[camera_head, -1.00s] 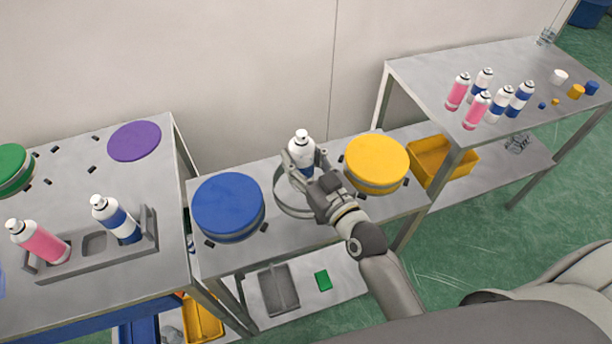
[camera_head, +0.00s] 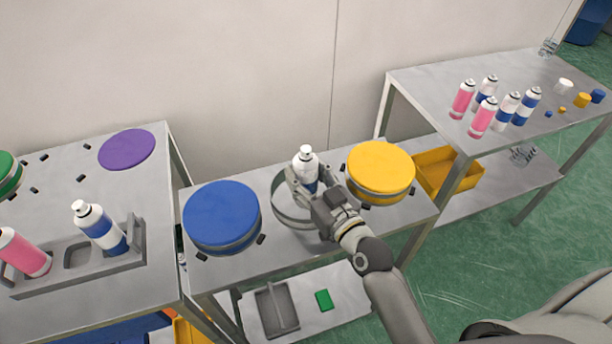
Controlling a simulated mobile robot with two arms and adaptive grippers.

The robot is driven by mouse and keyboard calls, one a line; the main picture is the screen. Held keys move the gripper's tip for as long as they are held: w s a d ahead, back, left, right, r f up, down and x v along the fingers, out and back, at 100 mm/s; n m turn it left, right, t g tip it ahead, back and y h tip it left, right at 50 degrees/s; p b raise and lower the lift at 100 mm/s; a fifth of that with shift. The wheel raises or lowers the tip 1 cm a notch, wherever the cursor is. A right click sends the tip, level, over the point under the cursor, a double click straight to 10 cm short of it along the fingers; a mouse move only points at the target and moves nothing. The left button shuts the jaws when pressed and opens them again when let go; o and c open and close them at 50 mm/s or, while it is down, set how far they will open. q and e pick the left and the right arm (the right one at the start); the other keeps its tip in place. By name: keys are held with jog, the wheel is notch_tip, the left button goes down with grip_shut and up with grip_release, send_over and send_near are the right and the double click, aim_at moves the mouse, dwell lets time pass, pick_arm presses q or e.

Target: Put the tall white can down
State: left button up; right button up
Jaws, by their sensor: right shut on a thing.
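The tall white can (camera_head: 306,160) has a white top and a dark blue band low on its body. It stands upright inside or just above an open metal ring (camera_head: 283,207) on the middle table. My right gripper (camera_head: 311,186) is shut on the can, coming from the lower right. The fingers and hand hide the can's lower part, so I cannot tell whether its base touches the surface. My left gripper is not in view.
A blue round lid (camera_head: 221,213) stands left of the ring and a yellow one (camera_head: 381,167) right of it, both close. The left table holds a grey rack (camera_head: 77,257) with a pink can and a blue-white can. Several cans stand on the right table (camera_head: 425,85).

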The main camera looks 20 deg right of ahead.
jog(key=o, duration=0.7)
jog(key=shift+f, duration=0.15)
jog(key=o, duration=0.5)
jog(key=b+v, duration=0.2)
jog(key=v, duration=0.9)
jog(key=shift+s, duration=0.1)
jog(key=shift+s+d+r, duration=0.15)
jog(key=shift+s+r, duration=0.05)
jog(key=shift+s, duration=0.25)
